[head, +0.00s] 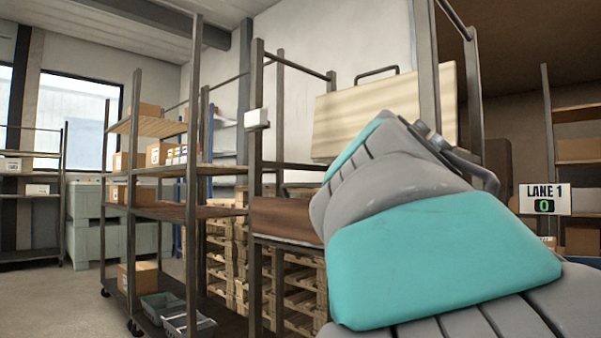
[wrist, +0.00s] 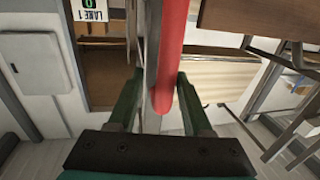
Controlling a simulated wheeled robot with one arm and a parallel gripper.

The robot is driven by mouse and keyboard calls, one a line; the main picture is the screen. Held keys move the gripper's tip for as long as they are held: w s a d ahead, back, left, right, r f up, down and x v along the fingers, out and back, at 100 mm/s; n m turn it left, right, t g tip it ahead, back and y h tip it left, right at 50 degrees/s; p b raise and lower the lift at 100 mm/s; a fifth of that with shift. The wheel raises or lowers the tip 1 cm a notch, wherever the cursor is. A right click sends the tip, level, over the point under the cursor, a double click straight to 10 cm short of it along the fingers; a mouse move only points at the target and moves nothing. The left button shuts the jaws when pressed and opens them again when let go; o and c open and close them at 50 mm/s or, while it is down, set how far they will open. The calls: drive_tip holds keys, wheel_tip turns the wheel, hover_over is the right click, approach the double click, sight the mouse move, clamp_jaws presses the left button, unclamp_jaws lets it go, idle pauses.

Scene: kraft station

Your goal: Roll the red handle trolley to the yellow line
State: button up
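A red handle (wrist: 167,50) shows in the wrist view, running down from the top edge between my gripper's fingers. My gripper (wrist: 160,78) is open, with its two dark green fingers spread to either side of the handle. The handle is close to the right finger, and a gap shows on the left. I cannot tell whether a finger touches it. The rest of the trolley cannot be made out for certain. In the head view my arm covers the right middle and hides my gripper and the handle. The yellow line is not in view.
A wheeled shelf rack (head: 158,207) with cartons and a grey crate stands left of centre. Stacked wooden pallets (head: 300,295) stand behind it. A "LANE 1" sign (head: 545,199) reading 0 is at right. Open floor (head: 55,300) lies at the lower left.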

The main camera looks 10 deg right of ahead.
drive_tip(key=shift+o, duration=0.4)
drive_tip(key=shift+a, duration=0.1)
drive_tip(key=shift+w+a, duration=0.15)
drive_tip(key=shift+w, duration=0.1)
drive_tip(key=w+a+p, duration=0.7)
drive_tip(key=w+a, duration=0.1)
drive_tip(key=w, duration=0.4)
drive_tip(key=w+a+p, duration=0.7)
drive_tip(key=w+a, duration=0.2)
drive_tip(key=w, duration=0.3)
drive_tip(key=shift+a, duration=0.2)
drive_tip(key=shift+s, duration=0.1)
drive_tip(key=b+v, duration=0.4)
drive_tip(key=v, duration=0.5)
drive_tip(key=shift+f+b, duration=0.15)
drive_tip(key=shift+b, duration=0.35)
